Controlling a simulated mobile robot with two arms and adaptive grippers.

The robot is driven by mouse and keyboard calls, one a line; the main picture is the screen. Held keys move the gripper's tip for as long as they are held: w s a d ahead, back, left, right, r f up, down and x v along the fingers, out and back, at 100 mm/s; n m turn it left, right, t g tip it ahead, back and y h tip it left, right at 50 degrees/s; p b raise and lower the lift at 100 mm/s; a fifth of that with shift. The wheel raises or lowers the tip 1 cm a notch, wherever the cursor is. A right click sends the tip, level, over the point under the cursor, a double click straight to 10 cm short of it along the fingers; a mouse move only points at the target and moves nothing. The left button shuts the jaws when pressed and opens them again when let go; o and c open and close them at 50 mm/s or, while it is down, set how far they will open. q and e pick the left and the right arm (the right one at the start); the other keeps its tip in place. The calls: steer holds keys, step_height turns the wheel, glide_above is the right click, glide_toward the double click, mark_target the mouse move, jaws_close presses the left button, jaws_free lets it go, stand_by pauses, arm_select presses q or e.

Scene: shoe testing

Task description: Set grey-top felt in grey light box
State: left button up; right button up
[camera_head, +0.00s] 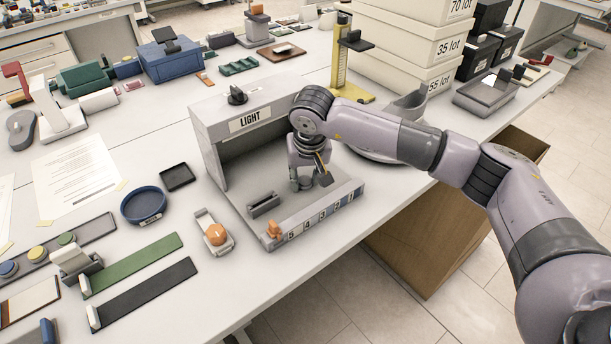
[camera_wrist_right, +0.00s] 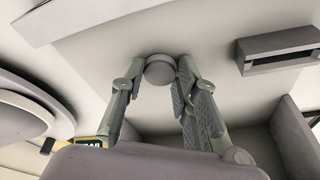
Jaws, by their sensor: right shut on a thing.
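The grey light box (camera_head: 208,140), labelled LIGHT, stands open-fronted in the middle of the table. My right gripper (camera_head: 311,183) reaches down into its front right part. In the right wrist view, my right gripper (camera_wrist_right: 160,72) is shut on a small round piece with a grey top (camera_wrist_right: 159,69), the grey-top felt. It is held between the fingertips over the box's pale floor (camera_wrist_right: 215,30). I cannot tell whether it touches the floor. In the head view the felt is hidden by the gripper. My left gripper is not in view.
A dark slotted holder (camera_head: 264,205) stands on the box floor, left of the gripper. A numbered strip (camera_head: 318,218) runs along the front edge. A blue round dish (camera_head: 144,205) and an orange-knobbed device (camera_head: 214,234) lie left. Stacked cream boxes (camera_head: 400,50) stand behind.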

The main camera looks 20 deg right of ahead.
steer(key=o, duration=0.8)
steer(key=v, duration=1.2)
steer(key=shift+f, duration=0.1)
